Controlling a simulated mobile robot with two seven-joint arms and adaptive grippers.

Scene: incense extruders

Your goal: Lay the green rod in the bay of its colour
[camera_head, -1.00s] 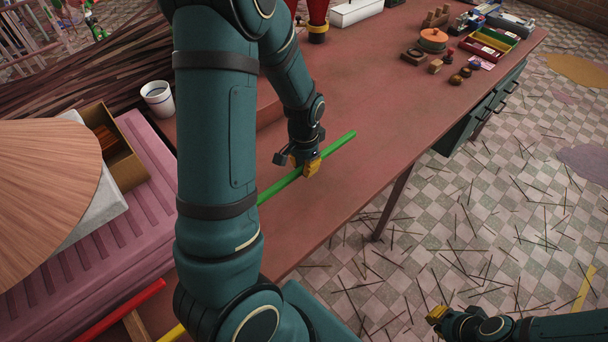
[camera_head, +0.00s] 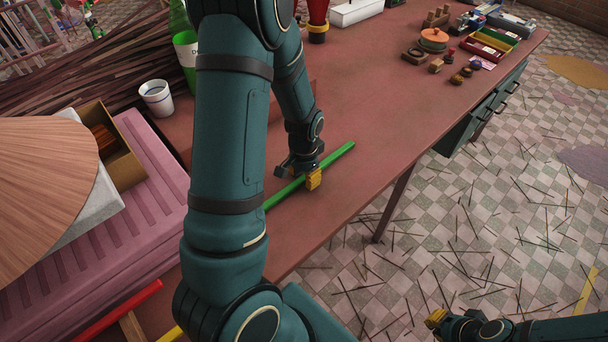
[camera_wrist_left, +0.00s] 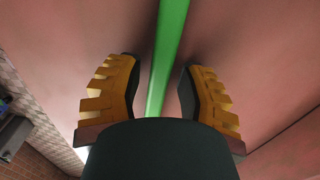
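The green rod (camera_head: 335,156) lies slanted over the red-brown table; my left arm hides its near part. My left gripper (camera_head: 308,178) is at the rod, pointing down. In the left wrist view the green rod (camera_wrist_left: 168,55) runs between the two yellow-backed fingers of the left gripper (camera_wrist_left: 160,85), with a gap on each side. My right gripper (camera_head: 437,317) is low at the right, over the floor, away from the rod; its opening cannot be made out. No green-coloured bay can be made out.
A red rod (camera_head: 120,311), a wooden strip (camera_head: 132,328) and a yellow rod (camera_head: 171,335) show at bottom left. A pink ridged surface (camera_head: 140,215), a white cup (camera_head: 157,97) and a green cup (camera_head: 186,50) are left of my arm.

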